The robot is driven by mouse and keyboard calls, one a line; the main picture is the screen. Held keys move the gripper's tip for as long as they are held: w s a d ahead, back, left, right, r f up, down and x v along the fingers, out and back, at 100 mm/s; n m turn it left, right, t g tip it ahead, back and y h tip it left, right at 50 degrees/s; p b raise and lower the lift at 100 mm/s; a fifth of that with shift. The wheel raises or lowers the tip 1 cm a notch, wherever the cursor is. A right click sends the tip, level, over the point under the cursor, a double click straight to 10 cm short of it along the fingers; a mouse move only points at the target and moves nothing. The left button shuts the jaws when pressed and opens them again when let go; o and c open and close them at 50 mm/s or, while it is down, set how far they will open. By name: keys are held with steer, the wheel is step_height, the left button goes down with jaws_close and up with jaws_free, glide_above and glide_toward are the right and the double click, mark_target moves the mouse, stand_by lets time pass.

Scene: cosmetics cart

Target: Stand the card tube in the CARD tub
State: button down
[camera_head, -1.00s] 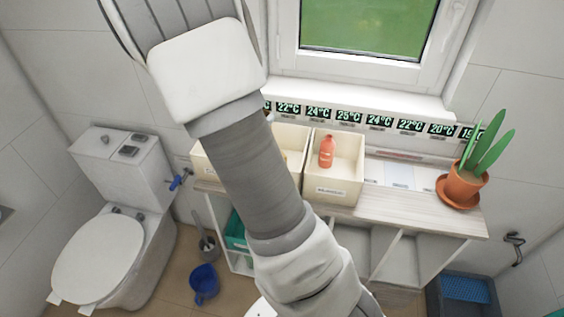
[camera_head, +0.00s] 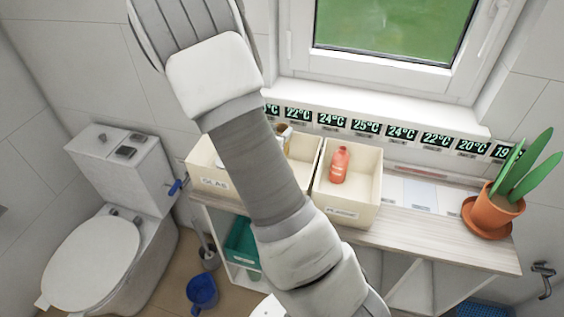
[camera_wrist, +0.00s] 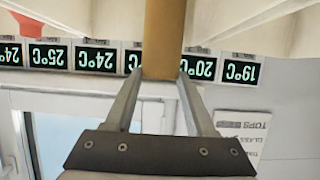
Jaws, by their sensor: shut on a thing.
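In the wrist view my gripper (camera_wrist: 158,78) is shut on the brown card tube (camera_wrist: 164,38), which runs up out of the top of the picture; its far end is out of view. Cream tub walls (camera_wrist: 245,22) show beside the tube, blurred. Cream tubs stand on the shelf unit: the left one is labelled GLAS (camera_head: 202,166), the right one PLASTIC (camera_head: 350,212). My arm covers the area between them, so no CARD label can be read.
A red bottle (camera_head: 339,165) stands in the PLASTIC tub. A potted plant (camera_head: 495,205) stands at the shelf's right end. Temperature displays (camera_head: 366,128) line the wall below the window. A toilet (camera_head: 95,250) is at left.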

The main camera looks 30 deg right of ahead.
step_height(320, 180, down, 7)
stand_by(0.5)
steer(key=shift+f, duration=0.15)
steer(key=shift+f+b, duration=0.15)
steer(key=shift+b, duration=0.15)
steer(key=shift+c, duration=1.2)
jaws_free()
